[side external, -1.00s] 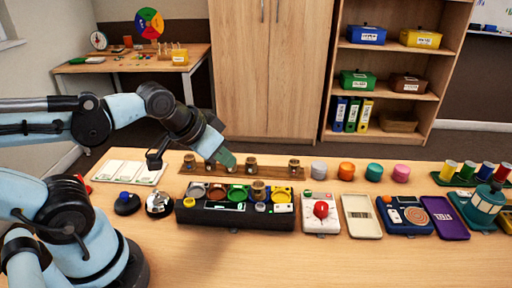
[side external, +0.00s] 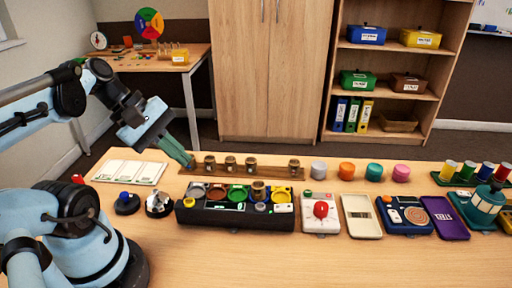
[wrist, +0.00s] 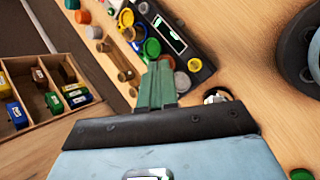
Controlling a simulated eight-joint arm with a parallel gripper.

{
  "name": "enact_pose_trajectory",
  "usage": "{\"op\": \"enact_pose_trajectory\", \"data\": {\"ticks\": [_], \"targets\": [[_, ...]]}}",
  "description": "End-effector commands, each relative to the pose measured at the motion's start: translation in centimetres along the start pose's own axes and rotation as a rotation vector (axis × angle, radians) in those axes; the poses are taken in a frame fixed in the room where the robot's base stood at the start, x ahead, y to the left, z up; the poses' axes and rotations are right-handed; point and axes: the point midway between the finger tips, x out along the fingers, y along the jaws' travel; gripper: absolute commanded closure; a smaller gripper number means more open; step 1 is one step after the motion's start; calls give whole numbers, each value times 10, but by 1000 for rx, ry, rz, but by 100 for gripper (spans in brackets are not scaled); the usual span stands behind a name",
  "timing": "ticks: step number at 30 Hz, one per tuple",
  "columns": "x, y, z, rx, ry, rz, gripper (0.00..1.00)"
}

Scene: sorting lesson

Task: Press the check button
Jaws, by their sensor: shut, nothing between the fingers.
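No label I can read marks one control as the check button. A blue-topped button on a black round base (side external: 126,203) stands at the left of the table. A silver domed piece on a dark base (side external: 158,204) is just right of it. A red dome (side external: 320,209) sits on a white box farther right. My gripper (side external: 190,162) has green fingers shut and empty, tilted down above the left end of the wooden rack, behind these controls. The wrist view shows the closed fingers (wrist: 157,85) pointing toward the rack and black tray.
A black console (side external: 210,219) with coloured round dishes lies mid-table. Behind it is a wooden rack (side external: 270,173) with several brass-coloured cups. White cards (side external: 130,172) lie at the far left. Pads and coloured pots fill the right. The table's front strip is clear.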

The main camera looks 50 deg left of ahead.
Motion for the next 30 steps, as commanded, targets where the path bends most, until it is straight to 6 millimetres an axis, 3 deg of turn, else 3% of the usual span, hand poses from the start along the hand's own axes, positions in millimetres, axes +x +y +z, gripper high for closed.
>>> {"op": "enact_pose_trajectory", "data": {"ticks": [16, 30], "targets": [[0, -1, 0, -48, -15, 9, 100], [40, -23, -20, -46, -15, 9, 100]]}}
